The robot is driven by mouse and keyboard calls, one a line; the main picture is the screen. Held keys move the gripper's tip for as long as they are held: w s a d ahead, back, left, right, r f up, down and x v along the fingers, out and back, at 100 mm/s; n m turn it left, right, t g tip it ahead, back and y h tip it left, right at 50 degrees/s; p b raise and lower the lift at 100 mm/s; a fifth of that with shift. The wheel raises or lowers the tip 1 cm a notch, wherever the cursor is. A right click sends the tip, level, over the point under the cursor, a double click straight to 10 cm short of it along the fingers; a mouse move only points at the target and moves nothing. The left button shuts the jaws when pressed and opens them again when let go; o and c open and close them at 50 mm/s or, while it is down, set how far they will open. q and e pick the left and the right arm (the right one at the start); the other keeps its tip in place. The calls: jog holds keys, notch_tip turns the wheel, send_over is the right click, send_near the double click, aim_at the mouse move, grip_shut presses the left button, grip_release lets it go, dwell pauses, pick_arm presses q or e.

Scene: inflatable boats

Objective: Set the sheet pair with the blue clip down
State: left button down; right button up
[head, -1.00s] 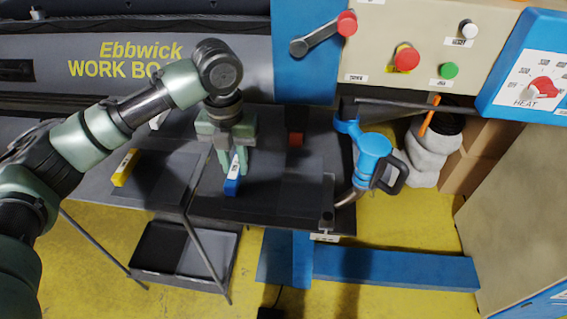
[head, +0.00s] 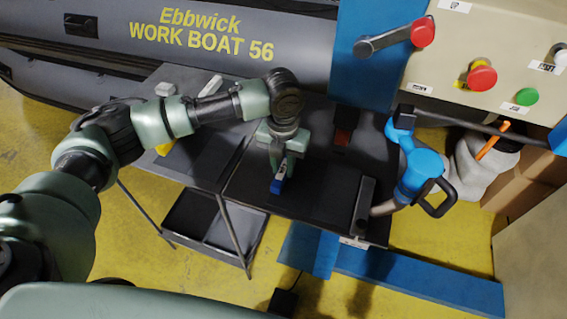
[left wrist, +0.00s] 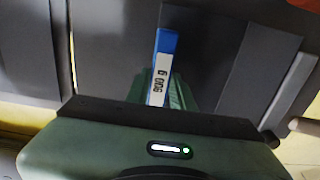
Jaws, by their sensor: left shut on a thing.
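The blue clip (head: 278,184) carries a white label and shows below my left gripper (head: 282,166) in the head view. In the left wrist view the blue clip (left wrist: 160,68) reads "900 g" and stands between the green fingers of my left gripper (left wrist: 162,92). The left gripper is shut on the sheet pair with this clip, over the left part of the dark right-hand table (head: 240,192). The dark sheets blend with the dark tabletop, so I cannot tell whether they touch it. My right gripper is not in view.
A yellow clip (head: 165,148) lies on the left table. A small red block (head: 342,136) sits at the back. A black tray (head: 212,225) is below.

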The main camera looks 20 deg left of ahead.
pick_arm(q)
jog(key=shift+f, duration=0.1)
jog(key=c, duration=1.5)
grip_release()
jog(key=o, duration=0.3)
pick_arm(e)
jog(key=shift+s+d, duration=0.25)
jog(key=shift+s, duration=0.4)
pick_arm(q)
notch_tip(320, 180, up, 12)
jog(key=b, duration=0.2)
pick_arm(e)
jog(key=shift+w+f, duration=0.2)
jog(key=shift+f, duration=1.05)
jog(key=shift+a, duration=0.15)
